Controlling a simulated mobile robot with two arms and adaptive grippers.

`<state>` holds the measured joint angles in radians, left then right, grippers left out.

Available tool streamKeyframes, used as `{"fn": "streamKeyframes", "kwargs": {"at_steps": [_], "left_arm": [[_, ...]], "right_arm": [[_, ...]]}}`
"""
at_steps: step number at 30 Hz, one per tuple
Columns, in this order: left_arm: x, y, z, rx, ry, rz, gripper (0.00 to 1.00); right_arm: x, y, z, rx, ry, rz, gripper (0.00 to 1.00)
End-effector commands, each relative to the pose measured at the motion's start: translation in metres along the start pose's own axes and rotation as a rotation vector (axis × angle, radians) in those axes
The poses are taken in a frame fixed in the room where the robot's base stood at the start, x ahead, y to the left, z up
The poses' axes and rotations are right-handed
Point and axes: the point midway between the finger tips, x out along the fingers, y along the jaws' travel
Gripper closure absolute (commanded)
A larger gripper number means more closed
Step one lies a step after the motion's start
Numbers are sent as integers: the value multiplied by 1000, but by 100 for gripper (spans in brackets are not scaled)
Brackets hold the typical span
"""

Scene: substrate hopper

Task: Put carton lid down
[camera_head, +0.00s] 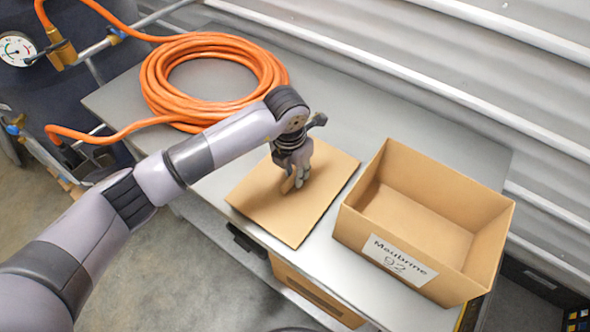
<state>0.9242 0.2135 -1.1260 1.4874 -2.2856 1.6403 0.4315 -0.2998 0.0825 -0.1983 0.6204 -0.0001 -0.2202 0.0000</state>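The carton lid (287,217) is a flat tan cardboard panel, lying level at or just above the grey table, left of the open carton. My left gripper (291,187) points down over the upper middle of the lid, with its fingertips at the lid's surface. Its fingers look close together, but I cannot tell whether they grip part of the lid. My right gripper is not in view.
A coiled orange hose (165,85) lies on the table's back left. The grey table (345,120) is bare behind the lid and carton. A corrugated metal wall (480,75) runs behind it. A pressure gauge (17,48) and pipes stand at far left.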

Motion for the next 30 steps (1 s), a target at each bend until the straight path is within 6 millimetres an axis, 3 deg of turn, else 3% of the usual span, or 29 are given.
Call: {"fn": "streamKeyframes", "kwargs": {"at_steps": [3,16,30], "left_arm": [[0,0,0,0,0,0,67],[-7,0,1,0,-2,1,67],[-99,0,1,1,-3,2,67]], "right_arm": [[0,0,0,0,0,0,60],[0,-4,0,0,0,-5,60],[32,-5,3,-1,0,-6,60]]}}
